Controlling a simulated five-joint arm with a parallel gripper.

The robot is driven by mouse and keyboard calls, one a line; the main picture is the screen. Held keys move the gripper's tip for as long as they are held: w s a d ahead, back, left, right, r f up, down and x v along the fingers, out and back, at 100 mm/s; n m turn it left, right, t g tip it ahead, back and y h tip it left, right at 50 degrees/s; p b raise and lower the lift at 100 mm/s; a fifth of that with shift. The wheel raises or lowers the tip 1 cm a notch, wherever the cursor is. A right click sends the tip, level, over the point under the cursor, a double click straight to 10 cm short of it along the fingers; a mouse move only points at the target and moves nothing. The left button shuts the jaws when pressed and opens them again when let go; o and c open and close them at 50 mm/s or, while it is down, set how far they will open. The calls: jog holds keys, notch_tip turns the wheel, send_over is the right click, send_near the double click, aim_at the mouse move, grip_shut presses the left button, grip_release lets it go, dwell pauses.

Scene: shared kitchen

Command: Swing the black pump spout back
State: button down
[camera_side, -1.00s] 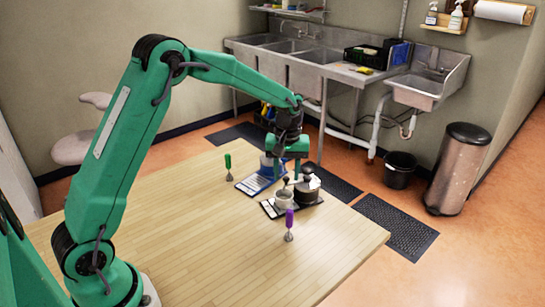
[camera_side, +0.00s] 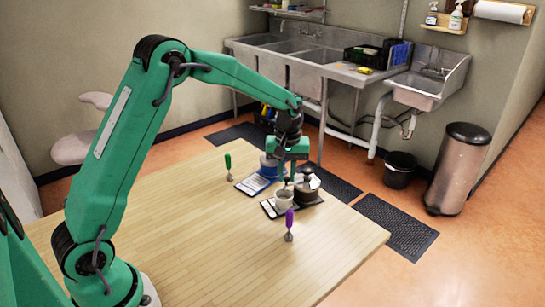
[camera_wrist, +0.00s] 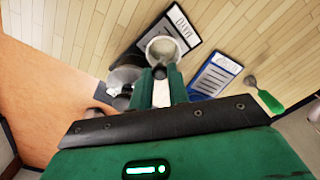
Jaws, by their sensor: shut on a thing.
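The black pump spout (camera_wrist: 160,72) shows in the wrist view as a dark round end at my fingertips, beside the rim of a pale cup (camera_wrist: 164,47). My gripper (camera_wrist: 160,82) is shut on it; the fingers hide most of the spout. In the side view my gripper (camera_side: 288,177) reaches down just above the cup (camera_side: 284,198). The dark metal pump jar (camera_side: 307,193) stands to the right of the cup, on the black labelled tray (camera_side: 270,209). The jar (camera_wrist: 122,78) is left of my fingers in the wrist view, partly hidden.
A blue labelled tray (camera_side: 251,186) with a pot lies behind, partly hidden by my gripper. The wooden table (camera_side: 200,240) is clear at the front and left.

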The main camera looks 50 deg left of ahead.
jog(key=w+d+n, duration=0.3)
jog(key=d+n, duration=0.4)
jog(key=n, duration=0.7)
jog(key=shift+w+d+n, duration=0.3)
jog(key=shift+d+n, duration=0.05)
jog(key=shift+n, duration=0.05)
jog(key=shift+r, duration=0.1)
jog(key=c, duration=1.3)
grip_release()
jog(key=shift+c, duration=0.2)
jog(key=shift+r, duration=0.1)
